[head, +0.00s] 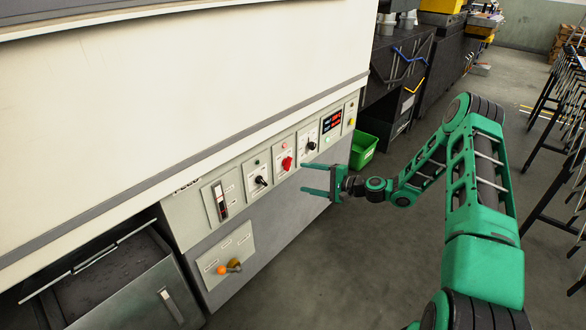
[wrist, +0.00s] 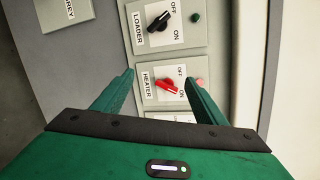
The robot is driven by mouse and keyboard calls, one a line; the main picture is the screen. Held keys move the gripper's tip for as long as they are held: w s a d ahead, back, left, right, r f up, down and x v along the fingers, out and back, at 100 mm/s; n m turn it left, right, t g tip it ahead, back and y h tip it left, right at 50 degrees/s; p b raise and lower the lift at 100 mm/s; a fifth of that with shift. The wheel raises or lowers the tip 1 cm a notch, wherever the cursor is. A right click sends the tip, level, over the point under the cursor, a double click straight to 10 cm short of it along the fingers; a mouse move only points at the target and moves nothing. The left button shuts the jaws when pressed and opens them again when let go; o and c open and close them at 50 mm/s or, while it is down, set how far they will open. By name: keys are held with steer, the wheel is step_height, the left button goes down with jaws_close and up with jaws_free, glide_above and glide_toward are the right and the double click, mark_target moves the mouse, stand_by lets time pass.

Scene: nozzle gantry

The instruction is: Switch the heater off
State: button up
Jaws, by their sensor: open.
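The heater switch is a red rotary knob (head: 287,162) on the pale control panel. It also shows in the wrist view as a red knob (wrist: 167,86) beside the label HEATER, with OFF and ON marked. Its handle is slanted towards the ON mark. The heater's lamp (wrist: 199,82) looks pinkish red and also shows above the knob in the head view (head: 284,146). My gripper (head: 303,180) is open and empty, in front of the panel and apart from the knob. In the wrist view its fingers (wrist: 158,80) stand on either side of the knob.
Another black knob (head: 311,145) and a red display (head: 332,121) lie to the right. A green bin (head: 363,150) stands on the floor beyond the panel.

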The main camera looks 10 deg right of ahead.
mark_target(290, 165)
steer(key=w+a+m+t, duration=0.1)
steer(key=w, duration=0.2)
steer(key=w+a+f+m+t, duration=0.1)
steer(key=w+m, duration=0.1)
steer(key=w, duration=0.2)
steer(key=w+a+f+m+t, duration=0.1)
steer(key=w, duration=0.3)
steer(key=shift+w+a+t+h, duration=0.15)
steer(key=shift+a+t+h, duration=0.15)
steer(key=shift+a+t, duration=0.1)
